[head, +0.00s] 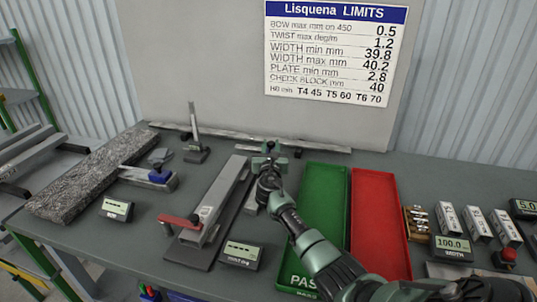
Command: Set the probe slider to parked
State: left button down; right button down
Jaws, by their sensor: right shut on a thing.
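My right gripper (270,148) is at the long grey rail (316,146) along the back of the table. It is shut on a small part there, which looks like the probe slider. The jaws and wrist hide most of that part, and I cannot read any parked mark. My right arm reaches in from the bottom right, across the green tray. My left gripper is not in view.
A green tray (325,200) and a red tray (378,225) lie side by side on the right. A grey bar (222,200) lies in a fixture with a red clamp (180,221). A dark speckled slab (90,178) and small displays (117,209) stand left. A limits board (335,50) hangs behind.

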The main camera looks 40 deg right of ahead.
jog(key=c, duration=1.3)
grip_release()
jog(key=shift+d+r, duration=0.1)
jog(key=shift+r, duration=0.05)
jog(key=shift+o, duration=0.8)
jog(key=shift+w+d, duration=0.1)
jog(key=shift+w, duration=0.05)
jog(key=v, duration=0.8)
jog(key=shift+p, duration=0.45)
jog(key=shift+w+f, duration=0.1)
jog(key=shift+f, duration=0.15)
